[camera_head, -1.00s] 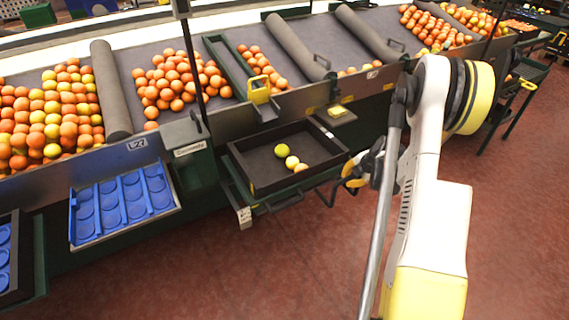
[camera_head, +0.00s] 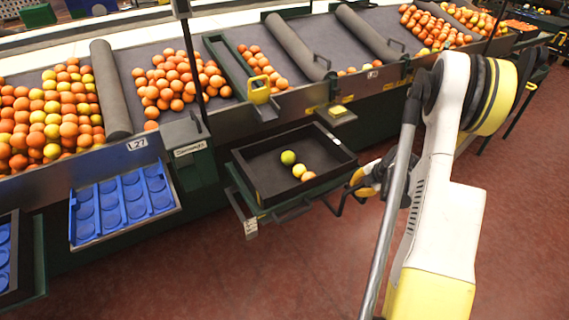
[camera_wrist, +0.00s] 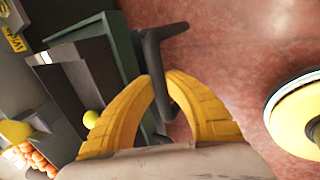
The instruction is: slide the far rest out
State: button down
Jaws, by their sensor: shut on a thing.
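The green pull-out rest (camera_head: 238,186) stands out from the bench front under a dark tray (camera_head: 250,180). In the wrist view the green frame (camera_wrist: 122,45) has a dark bar handle (camera_wrist: 152,45) on its side. My gripper (camera_head: 357,184) is at the rest's right end in the head view. In the wrist view its yellow fingers (camera_wrist: 160,84) close around the handle, and part of the grip is hidden by the fingers. The tray holds a green fruit (camera_head: 288,157) and two yellow-orange ones (camera_head: 304,172).
A blue cup tray (camera_head: 122,203) hangs at the bench's left. Sloped belts with oranges (camera_head: 178,82) lie above and behind. A green control box (camera_head: 190,152) stands left of the rest. The red floor (camera_head: 270,275) in front is clear.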

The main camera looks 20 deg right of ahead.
jog(key=shift+s+d, duration=0.2)
jog(key=shift+s, duration=1.8)
jog(key=c, duration=1.9)
grip_release()
jog(key=shift+s, duration=0.15)
jog(key=o, duration=0.9)
jog(key=shift+r, duration=0.1)
notch_tip(320, 180, up, 7)
jog(key=p, duration=0.4)
